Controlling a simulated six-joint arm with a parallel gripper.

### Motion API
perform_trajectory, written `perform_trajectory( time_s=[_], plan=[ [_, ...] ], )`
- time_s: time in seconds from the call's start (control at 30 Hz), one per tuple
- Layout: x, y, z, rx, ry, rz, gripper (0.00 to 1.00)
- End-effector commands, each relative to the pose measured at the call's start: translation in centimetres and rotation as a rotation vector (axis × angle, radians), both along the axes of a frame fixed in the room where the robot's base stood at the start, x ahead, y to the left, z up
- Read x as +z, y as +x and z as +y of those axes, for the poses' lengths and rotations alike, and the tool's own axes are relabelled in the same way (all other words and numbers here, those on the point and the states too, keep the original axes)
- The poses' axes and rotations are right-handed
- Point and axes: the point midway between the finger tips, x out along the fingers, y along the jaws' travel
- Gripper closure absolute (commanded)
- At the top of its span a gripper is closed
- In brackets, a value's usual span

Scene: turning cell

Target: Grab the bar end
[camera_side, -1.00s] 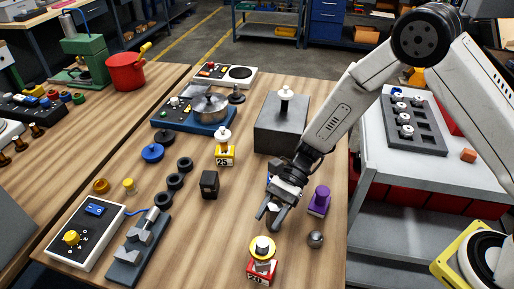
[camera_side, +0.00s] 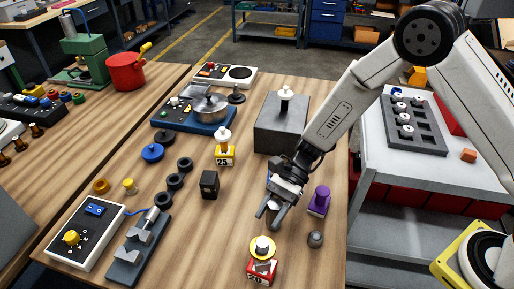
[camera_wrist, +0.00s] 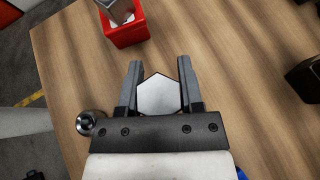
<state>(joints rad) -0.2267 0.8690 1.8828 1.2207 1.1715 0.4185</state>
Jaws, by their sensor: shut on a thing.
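The bar end (camera_wrist: 159,96) shows in the wrist view as a pale, six-sided metal face with dark edges. It sits between the two dark fingers of my gripper (camera_wrist: 159,88), close to the palm, with its left and right corners at the fingers. My gripper is shut on it. In the side view my gripper (camera_side: 269,219) points down low over the front right of the wooden table, and the bar end is mostly hidden by the fingers. How much of the bar lies below the fingers cannot be seen.
A black block (camera_side: 209,184) stands left, and a large grey block (camera_side: 281,125) behind.

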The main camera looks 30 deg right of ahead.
Motion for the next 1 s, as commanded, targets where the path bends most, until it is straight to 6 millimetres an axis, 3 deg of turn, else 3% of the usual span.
perform_trajectory(
  time_s=[0.37, 0.87, 1.0],
  plan=[
    [3.3, -0.4, -0.2, 0.000, 0.002, -0.003, 1.00],
    [8.8, -4.5, -2.3, 0.000, 0.002, -0.003, 1.00],
    [9.7, -6.5, -3.4, -0.001, 0.002, -0.001, 1.00]
  ],
)
